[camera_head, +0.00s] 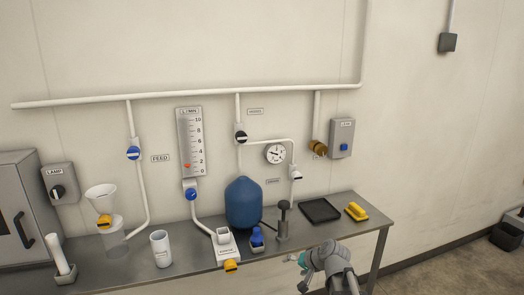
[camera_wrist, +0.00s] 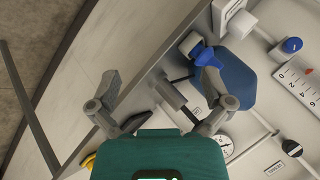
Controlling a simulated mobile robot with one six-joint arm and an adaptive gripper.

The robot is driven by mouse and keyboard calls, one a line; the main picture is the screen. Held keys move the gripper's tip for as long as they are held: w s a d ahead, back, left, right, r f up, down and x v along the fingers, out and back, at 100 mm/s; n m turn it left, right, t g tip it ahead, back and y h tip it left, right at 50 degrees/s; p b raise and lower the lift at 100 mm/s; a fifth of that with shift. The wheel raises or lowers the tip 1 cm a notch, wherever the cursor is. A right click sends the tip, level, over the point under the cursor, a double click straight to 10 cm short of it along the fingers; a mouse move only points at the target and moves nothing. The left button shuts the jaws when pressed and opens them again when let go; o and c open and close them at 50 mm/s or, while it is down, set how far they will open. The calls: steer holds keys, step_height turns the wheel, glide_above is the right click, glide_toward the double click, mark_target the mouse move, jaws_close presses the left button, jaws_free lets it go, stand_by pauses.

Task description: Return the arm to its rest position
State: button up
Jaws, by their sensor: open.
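My gripper (camera_head: 306,260) is in front of the table's front edge at the right of the bench in the head view, with my arm coming up from below. In the wrist view my gripper (camera_wrist: 157,68) has its two grey fingers spread apart, with nothing held between them. The right finger overlaps a small blue-handled item (camera_wrist: 204,58) in the picture; I cannot tell the distance between them. The same blue item (camera_head: 257,237) sits in a small holder on the bench in the head view, left of my gripper.
The metal bench (camera_head: 345,222) carries a blue tank (camera_head: 243,203), a grey plunger-like post (camera_head: 283,220), a black tray (camera_head: 320,210), a yellow brush-like item (camera_head: 356,212), a white cup (camera_head: 160,249) and a funnel (camera_head: 101,198). Pipes run along the wall. Floor to the right is mostly clear.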

steer(key=s+d+f+n+g+h, duration=0.1)
steer(key=s+d+f+g+h, duration=0.1)
steer(key=s, duration=0.5)
steer(key=s+d+f+n+g+h+p, duration=0.1)
steer(key=s+d+g+h, duration=0.3)
steer(key=s, duration=0.4)
steer(key=shift+s+d+f+n+h, duration=0.2)
steer(key=shift+s+f+n+h, duration=0.15)
steer(key=shift+n, duration=0.35)
steer(key=shift+w, duration=0.1)
stand_by(0.5)
